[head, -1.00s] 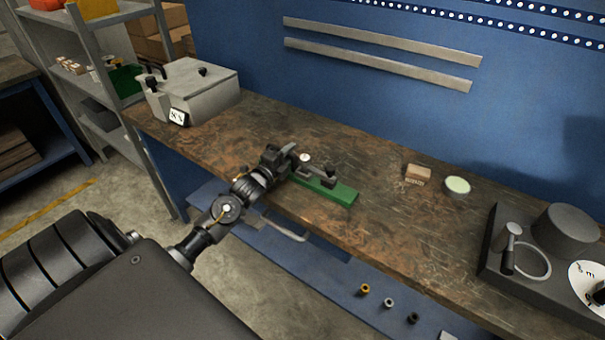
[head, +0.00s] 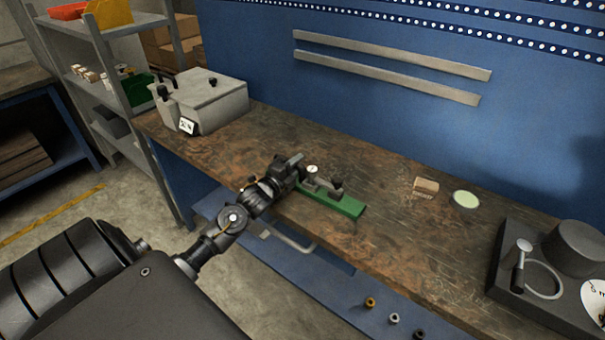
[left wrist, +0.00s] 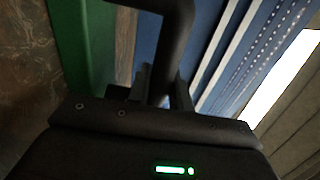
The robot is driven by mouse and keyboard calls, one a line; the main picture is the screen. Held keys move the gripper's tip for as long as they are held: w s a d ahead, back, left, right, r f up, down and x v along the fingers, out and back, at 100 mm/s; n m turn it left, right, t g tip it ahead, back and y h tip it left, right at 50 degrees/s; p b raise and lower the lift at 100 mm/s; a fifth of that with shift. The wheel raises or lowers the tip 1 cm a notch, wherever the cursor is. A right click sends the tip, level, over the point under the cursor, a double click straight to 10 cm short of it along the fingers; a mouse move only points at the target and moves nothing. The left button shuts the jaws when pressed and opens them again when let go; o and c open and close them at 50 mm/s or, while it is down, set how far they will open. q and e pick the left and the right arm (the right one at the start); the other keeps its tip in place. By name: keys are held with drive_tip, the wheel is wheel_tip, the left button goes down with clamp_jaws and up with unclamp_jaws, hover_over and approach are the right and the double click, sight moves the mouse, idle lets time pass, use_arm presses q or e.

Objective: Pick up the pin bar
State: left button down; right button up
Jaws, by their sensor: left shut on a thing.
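My left gripper (head: 292,168) is at the left end of a green base (head: 340,204) on the workbench. The base carries a small metal fitting with a round white-faced part (head: 312,169) and a black knob (head: 337,185). In the left wrist view, my left gripper (left wrist: 162,88) is shut on a dark bent bar (left wrist: 160,48), which I take to be the pin bar. It runs up from between the fingers and bends left at the top. The green base (left wrist: 72,40) shows beside it. In the head view the gripper mostly hides the held bar. My right gripper is not in view.
A grey box (head: 205,100) stands at the bench's left end. A small wooden block (head: 426,185) and a pale green disc (head: 466,200) lie to the right. A dark stand with a ring (head: 537,270) is at the far right. The wooden bench top (head: 390,235) between is mostly clear.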

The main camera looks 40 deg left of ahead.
use_arm(q)
drive_tip(key=shift+r, duration=0.25)
drive_tip(key=shift+r+b, duration=0.3)
drive_tip(key=shift+r, duration=0.3)
drive_tip(key=s+d+r+b, duration=0.1)
drive_tip(key=s+r+b, duration=0.1)
drive_tip(key=s+r, duration=0.9)
drive_tip(key=s, duration=0.3)
drive_tip(key=shift+d+r, duration=0.2)
drive_tip(key=shift+d, duration=0.1)
